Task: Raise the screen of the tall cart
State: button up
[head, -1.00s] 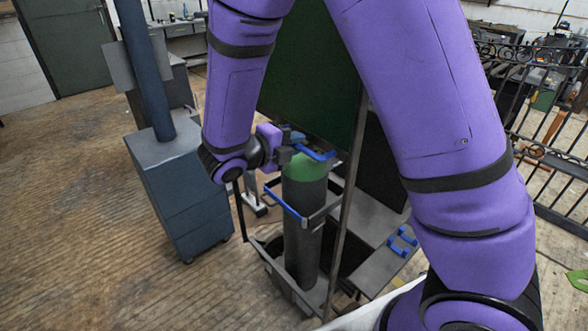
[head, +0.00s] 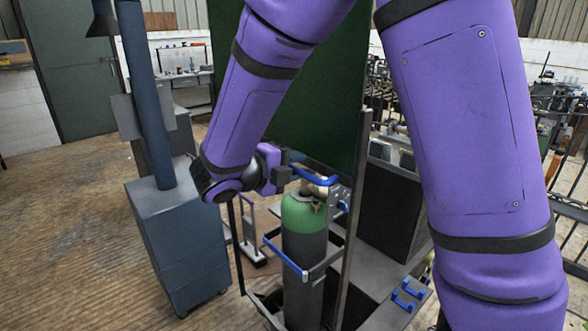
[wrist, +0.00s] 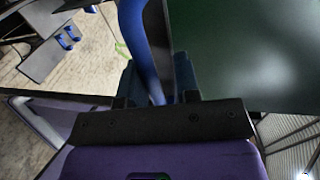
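The tall cart (head: 346,265) stands in the middle of the head view. Its dark green screen (head: 300,95) hangs upright, with its bottom edge above the green-topped gas cylinder (head: 303,250). A blue handle (head: 315,176) sticks out at the screen's lower edge. My gripper (head: 288,173) is at the handle's left end. In the wrist view the blue handle (wrist: 140,40) runs between the two fingers of my gripper (wrist: 160,80), which look closed around it. The green screen (wrist: 240,50) fills the upper right there. The fingertip contact is partly hidden.
A blue-grey cabinet with a post (head: 180,240) stands left of the cart. A lower dark panel with a shelf and small blue handles (head: 408,293) is at the cart's right. A black railing (head: 572,210) stands far right. Open wooden floor lies at left.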

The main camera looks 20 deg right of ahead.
jog(key=shift+o, duration=0.9)
jog(key=shift+f, duration=0.1)
jog(key=v, duration=1.1)
